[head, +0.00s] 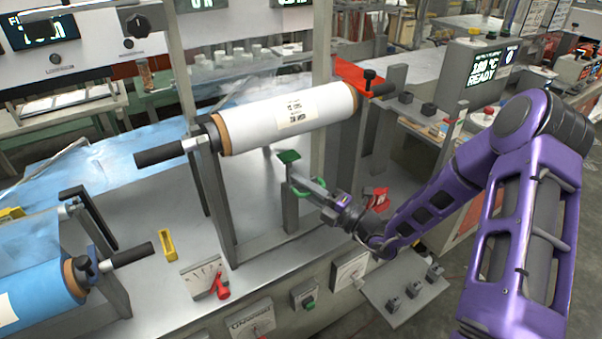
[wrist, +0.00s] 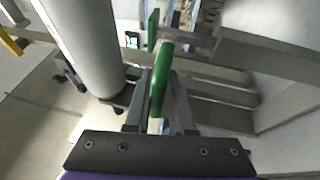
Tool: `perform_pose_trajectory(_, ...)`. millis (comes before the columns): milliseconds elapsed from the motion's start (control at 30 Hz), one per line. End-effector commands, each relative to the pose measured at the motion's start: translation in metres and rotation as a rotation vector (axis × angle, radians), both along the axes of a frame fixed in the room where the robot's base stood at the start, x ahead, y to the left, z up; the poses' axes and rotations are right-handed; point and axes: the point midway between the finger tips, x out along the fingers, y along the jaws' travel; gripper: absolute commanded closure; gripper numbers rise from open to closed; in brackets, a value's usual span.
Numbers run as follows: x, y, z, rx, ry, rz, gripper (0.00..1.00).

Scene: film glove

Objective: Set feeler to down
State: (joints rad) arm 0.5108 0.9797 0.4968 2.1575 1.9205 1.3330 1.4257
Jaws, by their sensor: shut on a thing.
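The feeler shows in the head view as a small dark green pad (head: 289,156) near the top of a grey post, just below and in front of the white film roll (head: 285,115). A green curved handle (head: 301,193) is beside the post. My gripper (head: 310,187) reaches in from the right and is shut on this handle. In the wrist view the green handle (wrist: 161,75) stands between the two fingers of my gripper (wrist: 160,105). A second green piece (wrist: 152,28), probably the pad, shows beyond it. The fingers partly hide the handle.
The white roll (wrist: 85,40) is close on the left in the wrist view. A grey post (head: 291,210) stands by my gripper. A red part (head: 376,197) lies behind my wrist.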

Motion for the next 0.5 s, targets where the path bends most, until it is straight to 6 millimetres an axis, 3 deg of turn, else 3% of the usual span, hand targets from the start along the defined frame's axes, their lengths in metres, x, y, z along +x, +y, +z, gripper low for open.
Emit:
perform_pose_trajectory(33, 0.0, -0.001, -0.016, 0.002, 0.002, -0.003, 1.0)
perform_pose_trajectory(167, 0.001, -0.001, -0.031, 0.0, 0.001, -0.004, 1.0)
perform_pose_trajectory(500, 0.0, -0.001, -0.034, -0.003, 0.002, -0.003, 1.0)
